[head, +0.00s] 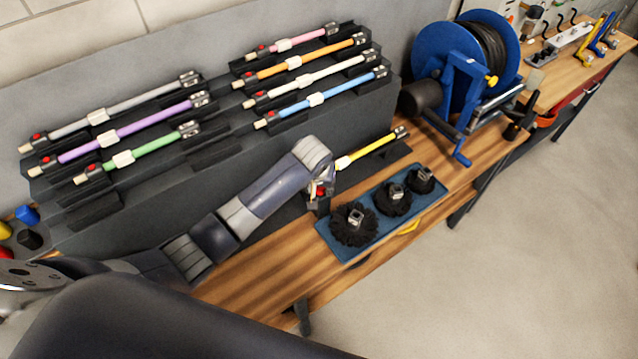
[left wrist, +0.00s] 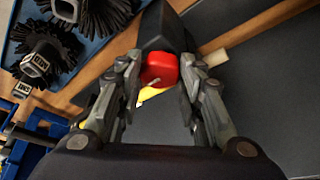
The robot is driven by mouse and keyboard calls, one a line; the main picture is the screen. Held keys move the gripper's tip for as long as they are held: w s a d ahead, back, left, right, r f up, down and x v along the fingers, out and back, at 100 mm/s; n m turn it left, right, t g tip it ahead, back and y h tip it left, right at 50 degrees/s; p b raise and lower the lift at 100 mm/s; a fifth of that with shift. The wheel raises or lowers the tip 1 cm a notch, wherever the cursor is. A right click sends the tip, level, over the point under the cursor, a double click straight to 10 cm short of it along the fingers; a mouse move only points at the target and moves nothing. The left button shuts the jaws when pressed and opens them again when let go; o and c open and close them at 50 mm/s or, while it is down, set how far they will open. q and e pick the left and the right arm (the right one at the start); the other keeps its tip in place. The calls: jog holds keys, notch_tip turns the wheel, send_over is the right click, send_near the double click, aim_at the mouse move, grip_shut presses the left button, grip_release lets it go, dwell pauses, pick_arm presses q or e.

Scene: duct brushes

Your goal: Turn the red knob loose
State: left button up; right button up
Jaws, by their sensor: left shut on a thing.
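The red knob (left wrist: 160,68) sits near the end of the yellow rod (head: 372,150), which lies in the low front holder of the dark rack. My left gripper (head: 321,190) is over that end of the rod. In the left wrist view its two fingers (left wrist: 161,72) stand on either side of the knob and are shut on it. A bit of yellow rod shows just below the knob, and a pale rod end (left wrist: 215,58) shows to its right. In the head view the gripper hides most of the knob. My right gripper is not in view.
A blue tray (head: 337,246) with black round brushes (head: 353,226) lies close to the right of my left gripper. The dark rack (head: 235,150) behind holds several coloured rods. A blue hose reel (head: 462,65) stands farther right on the wooden bench.

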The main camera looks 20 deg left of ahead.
pick_arm(q)
jog(key=shift+r, duration=0.1)
jog(key=o, duration=1)
jog(key=shift+o, duration=0.2)
jog(key=v, duration=1.2)
